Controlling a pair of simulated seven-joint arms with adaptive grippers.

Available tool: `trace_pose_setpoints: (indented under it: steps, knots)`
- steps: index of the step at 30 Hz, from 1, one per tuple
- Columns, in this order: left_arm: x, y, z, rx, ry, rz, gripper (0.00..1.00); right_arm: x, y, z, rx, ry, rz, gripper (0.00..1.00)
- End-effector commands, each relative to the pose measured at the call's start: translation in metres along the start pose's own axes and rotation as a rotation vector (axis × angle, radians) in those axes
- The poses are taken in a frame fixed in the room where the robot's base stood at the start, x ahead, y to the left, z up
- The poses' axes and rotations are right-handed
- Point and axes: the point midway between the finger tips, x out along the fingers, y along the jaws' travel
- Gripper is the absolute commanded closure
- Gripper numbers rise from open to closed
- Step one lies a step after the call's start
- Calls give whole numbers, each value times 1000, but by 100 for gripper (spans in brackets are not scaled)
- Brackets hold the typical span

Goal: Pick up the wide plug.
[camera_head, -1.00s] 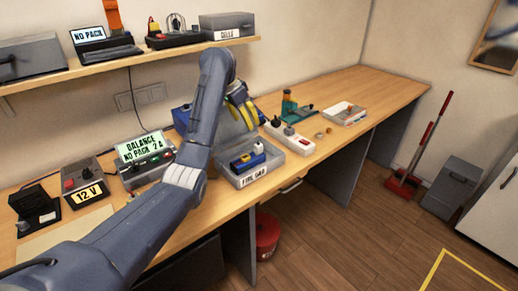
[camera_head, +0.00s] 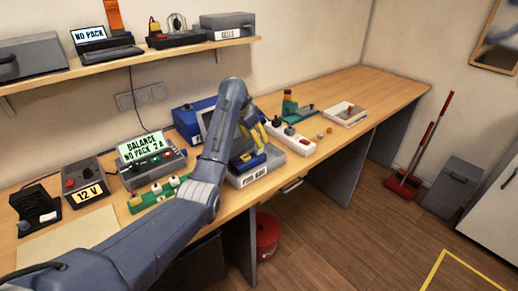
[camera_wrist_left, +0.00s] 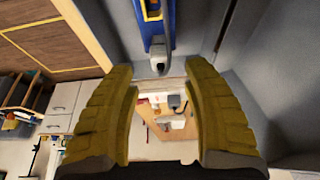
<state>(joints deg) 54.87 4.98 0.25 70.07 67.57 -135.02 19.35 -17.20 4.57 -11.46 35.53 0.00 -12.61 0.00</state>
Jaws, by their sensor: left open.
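My left gripper (camera_head: 250,140) reaches down over the grey tray labelled FIRE BAG (camera_head: 262,172). In the left wrist view its two yellow fingers (camera_wrist_left: 163,110) are spread apart with nothing between them. A blue block (camera_head: 246,161) with yellow parts lies in the tray, partly hidden by the gripper. In the left wrist view the blue block (camera_wrist_left: 155,25) is just beyond the fingertips, with a small pale grey connector (camera_wrist_left: 158,62) at its near end. I cannot tell whether this connector is the wide plug. My right gripper is not in view.
A white switch strip (camera_head: 291,139) and a white tray (camera_head: 344,114) lie to the right. The bench's far right is clear.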

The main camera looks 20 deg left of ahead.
Motion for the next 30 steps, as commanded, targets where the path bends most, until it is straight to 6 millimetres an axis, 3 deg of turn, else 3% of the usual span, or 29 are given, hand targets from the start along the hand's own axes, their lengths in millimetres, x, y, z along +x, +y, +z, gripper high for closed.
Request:
trace_pose_setpoints:
  steps: [5, 18, 29, 30]
  knots:
    - [6, 0, 1, -2, -1, -1, 51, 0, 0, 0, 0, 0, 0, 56]
    - [51, -1, 4, -2, -2, 0, 51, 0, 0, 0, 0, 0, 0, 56]
    - [55, -1, 3, -1, 0, 0, 50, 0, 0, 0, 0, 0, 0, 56]
    - [55, -1, 3, -1, 0, 0, 55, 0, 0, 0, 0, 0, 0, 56]
